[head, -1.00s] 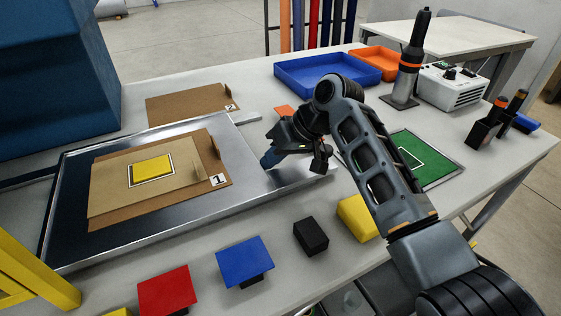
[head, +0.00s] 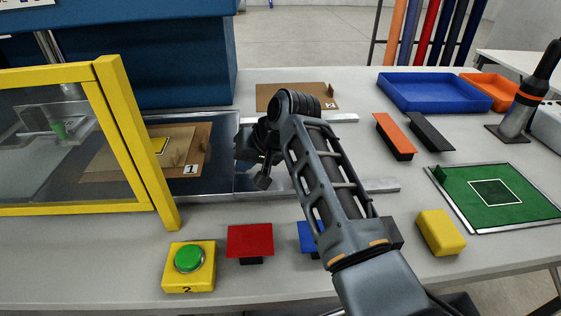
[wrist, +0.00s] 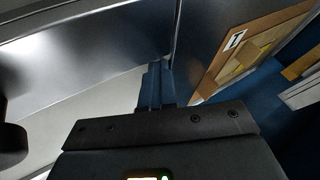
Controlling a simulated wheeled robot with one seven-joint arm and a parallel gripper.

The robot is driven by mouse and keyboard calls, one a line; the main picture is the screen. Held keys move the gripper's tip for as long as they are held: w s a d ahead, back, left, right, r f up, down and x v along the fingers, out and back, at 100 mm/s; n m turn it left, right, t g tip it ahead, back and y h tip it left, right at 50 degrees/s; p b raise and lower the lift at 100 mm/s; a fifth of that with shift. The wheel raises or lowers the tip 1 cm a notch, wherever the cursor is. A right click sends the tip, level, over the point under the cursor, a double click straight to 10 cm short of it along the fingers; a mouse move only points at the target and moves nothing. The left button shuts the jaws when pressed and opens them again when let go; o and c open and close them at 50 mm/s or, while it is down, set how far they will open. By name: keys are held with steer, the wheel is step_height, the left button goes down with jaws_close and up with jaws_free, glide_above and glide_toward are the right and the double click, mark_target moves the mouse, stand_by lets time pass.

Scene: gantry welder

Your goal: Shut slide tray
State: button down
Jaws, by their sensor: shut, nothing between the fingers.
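The slide tray (head: 222,172) is a shiny metal plate carrying a brown board marked 1 (head: 196,158). In the head view its left part lies behind the yellow-framed clear guard, and its right edge is still outside. My gripper (wrist: 154,85) is shut and empty, with blue fingertips beside the tray's right edge in the wrist view. Whether they touch it I cannot tell. In the head view my gripper body (head: 258,150) is over the right end of the tray, and my arm hides the fingertips.
The yellow guard frame (head: 140,140) and blue machine body (head: 160,65) stand at left. Bare metal rails (head: 375,186) extend right of the tray. A blue bin (head: 430,92) is behind.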

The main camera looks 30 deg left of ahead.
mark_target(190, 168)
steer(key=s+a, duration=0.2)
steer(key=a, duration=0.1)
steer(key=s+a, duration=0.2)
steer(key=a, duration=0.1)
steer(key=s+a+b, duration=0.1)
steer(key=s+a, duration=0.1)
steer(key=a, duration=0.2)
steer(key=shift+s, duration=0.35)
